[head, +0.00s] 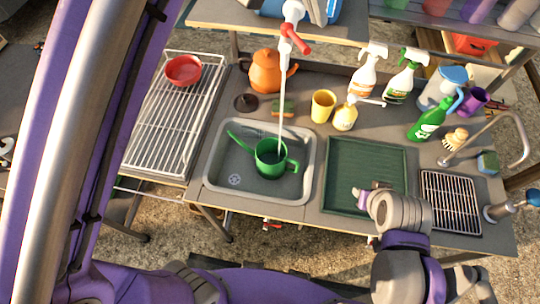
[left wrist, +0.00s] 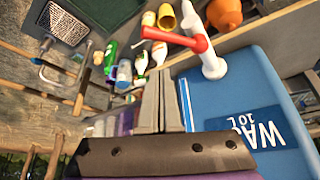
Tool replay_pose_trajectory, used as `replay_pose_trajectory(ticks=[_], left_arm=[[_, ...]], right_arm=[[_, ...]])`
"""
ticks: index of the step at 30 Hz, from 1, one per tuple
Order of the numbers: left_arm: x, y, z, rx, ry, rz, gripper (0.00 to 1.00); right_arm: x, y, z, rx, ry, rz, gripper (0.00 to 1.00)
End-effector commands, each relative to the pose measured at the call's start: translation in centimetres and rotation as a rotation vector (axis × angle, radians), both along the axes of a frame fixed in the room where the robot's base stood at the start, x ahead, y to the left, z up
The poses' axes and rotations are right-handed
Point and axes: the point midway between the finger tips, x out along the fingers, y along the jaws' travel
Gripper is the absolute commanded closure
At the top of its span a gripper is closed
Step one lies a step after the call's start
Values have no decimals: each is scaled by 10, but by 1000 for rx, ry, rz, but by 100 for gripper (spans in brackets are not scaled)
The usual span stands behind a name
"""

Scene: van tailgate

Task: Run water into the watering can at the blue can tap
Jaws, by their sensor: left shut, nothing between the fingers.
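The green watering can (head: 270,160) stands upright in the sink basin (head: 213,180), its spout pointing left. The blue can (head: 272,8) is on the shelf above, cut off by the top edge; its large blue side also shows in the left wrist view (left wrist: 255,85). Its white tap has a red lever (head: 296,40), also in the left wrist view (left wrist: 172,40). A pale water stream (head: 282,105) falls from the tap into the watering can's opening. My left gripper (head: 318,12) is shut and empty beside the tap, its fingers also in the left wrist view (left wrist: 160,85). My right arm's hand (head: 385,205) is over the green mat; its fingers are unclear.
An orange teapot (head: 265,72), yellow cup (head: 323,105) and several spray bottles (head: 367,70) stand behind the sink. A wire rack with a red bowl (head: 184,70) is at left. A green drain mat (head: 350,160) and sink tap (head: 500,125) are at right.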

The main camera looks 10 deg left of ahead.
Motion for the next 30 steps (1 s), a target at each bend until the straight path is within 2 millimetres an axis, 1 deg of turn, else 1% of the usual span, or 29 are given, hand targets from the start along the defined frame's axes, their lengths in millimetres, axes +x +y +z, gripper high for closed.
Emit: replay_pose_trajectory(ticks=[1,5,7,19,23,30], left_arm=[[0,0,-3,0,2,0,100],[-1,1,-3,0,2,0,100],[-5,5,-3,1,2,1,100],[-41,44,-3,0,2,3,100],[-45,49,-3,1,2,0,100],[-45,49,-3,1,2,0,100]], right_arm=[[-1,0,-3,0,3,0,63],[-2,0,-3,0,3,0,63],[-2,0,-4,0,3,0,63],[-2,0,-5,0,4,0,63],[-2,0,-4,0,4,0,63],[-2,0,-4,0,4,0,63]])
